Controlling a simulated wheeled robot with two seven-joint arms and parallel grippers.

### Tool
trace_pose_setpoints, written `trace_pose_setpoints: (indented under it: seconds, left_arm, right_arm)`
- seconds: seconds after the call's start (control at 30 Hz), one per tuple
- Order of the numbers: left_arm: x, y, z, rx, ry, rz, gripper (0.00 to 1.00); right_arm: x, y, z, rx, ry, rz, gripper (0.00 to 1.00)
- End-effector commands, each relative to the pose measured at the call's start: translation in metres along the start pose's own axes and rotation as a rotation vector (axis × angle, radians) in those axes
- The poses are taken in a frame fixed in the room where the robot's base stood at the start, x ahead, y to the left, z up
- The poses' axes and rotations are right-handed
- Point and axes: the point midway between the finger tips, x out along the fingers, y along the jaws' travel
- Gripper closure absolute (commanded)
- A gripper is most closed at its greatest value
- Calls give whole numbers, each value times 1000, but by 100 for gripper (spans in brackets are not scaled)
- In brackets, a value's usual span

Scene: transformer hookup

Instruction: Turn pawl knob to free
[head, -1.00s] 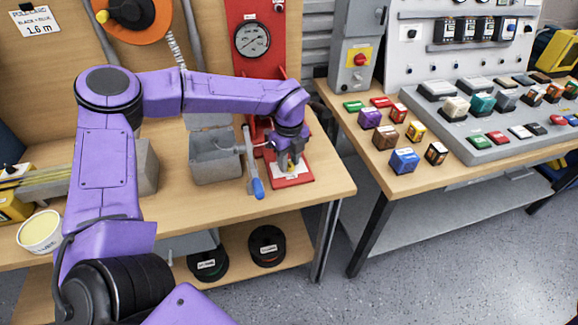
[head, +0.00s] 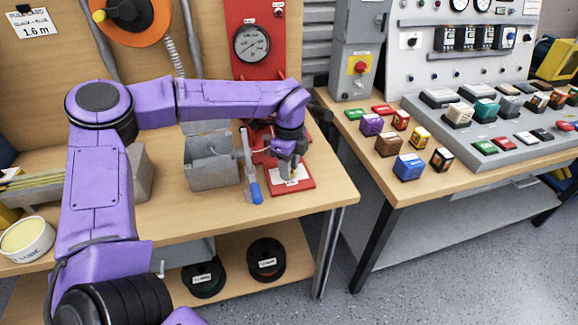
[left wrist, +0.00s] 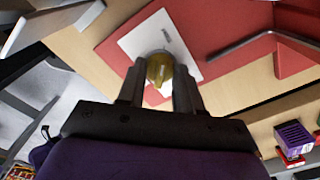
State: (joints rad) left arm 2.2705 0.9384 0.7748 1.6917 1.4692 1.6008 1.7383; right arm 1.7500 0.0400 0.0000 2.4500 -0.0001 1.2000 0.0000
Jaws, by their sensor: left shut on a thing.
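The pawl knob (left wrist: 158,72) is a yellow knob on a white plate (left wrist: 145,42) fixed to a red base (left wrist: 108,48). In the left wrist view my left gripper (left wrist: 160,88) has one finger on each side of the knob and is shut on it. In the head view the left gripper (head: 289,165) points down over the red base (head: 300,185), and its fingers hide the knob. I cannot tell the knob's exact angle. My right gripper is not in view.
A grey box (head: 212,162) and a crank lever with a blue handle (head: 255,192) stand just left of the gripper. A red stand with a round gauge (head: 251,43) rises behind. Several coloured blocks (head: 408,166) lie on the right bench, across a gap.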

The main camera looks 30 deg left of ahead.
Motion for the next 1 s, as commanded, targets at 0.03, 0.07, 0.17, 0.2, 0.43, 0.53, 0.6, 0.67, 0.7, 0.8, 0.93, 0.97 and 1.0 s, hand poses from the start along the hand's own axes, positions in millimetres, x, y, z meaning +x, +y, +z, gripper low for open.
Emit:
trace_pose_setpoints:
  seconds: [0.03, 0.07, 0.17, 0.2, 0.43, 0.53, 0.6, 0.67, 0.7, 0.8, 0.93, 0.97, 1.0]
  left_arm:
    - [-2, -1, 0, -1, 0, -5, 96]
    - [-2, -1, 0, -1, 0, -5, 96]
    - [-2, -1, 0, -1, -1, -5, 96]
    - [-2, -1, 0, -1, -1, -5, 96]
    - [-1, -1, 0, 0, 0, -3, 39]
    - [-1, 0, 0, 0, 0, -2, 39]
    - [-2, -1, 0, 1, 0, -2, 39]
    - [-7, -1, 0, 1, -1, -3, 39]
    - [-13, -1, 0, 1, -1, -4, 39]
    - [-35, -2, 0, 0, -1, -8, 39]
    - [-67, -2, 0, -1, -1, -8, 39]
    - [-74, -1, 0, 0, -1, -7, 39]
    - [-82, -1, 0, -1, 0, -6, 39]
  right_arm:
    - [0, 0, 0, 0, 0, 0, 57]
    - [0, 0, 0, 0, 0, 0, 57]
    - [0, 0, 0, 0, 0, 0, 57]
    - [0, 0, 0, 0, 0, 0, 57]
    - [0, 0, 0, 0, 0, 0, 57]
    - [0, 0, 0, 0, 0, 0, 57]
    - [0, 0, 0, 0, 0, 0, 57]
    - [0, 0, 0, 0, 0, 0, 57]
    - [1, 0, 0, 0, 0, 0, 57]
    - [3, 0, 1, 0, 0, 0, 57]
    - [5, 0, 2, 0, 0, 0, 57]
    - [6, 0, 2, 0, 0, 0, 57]
    - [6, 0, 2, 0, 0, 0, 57]
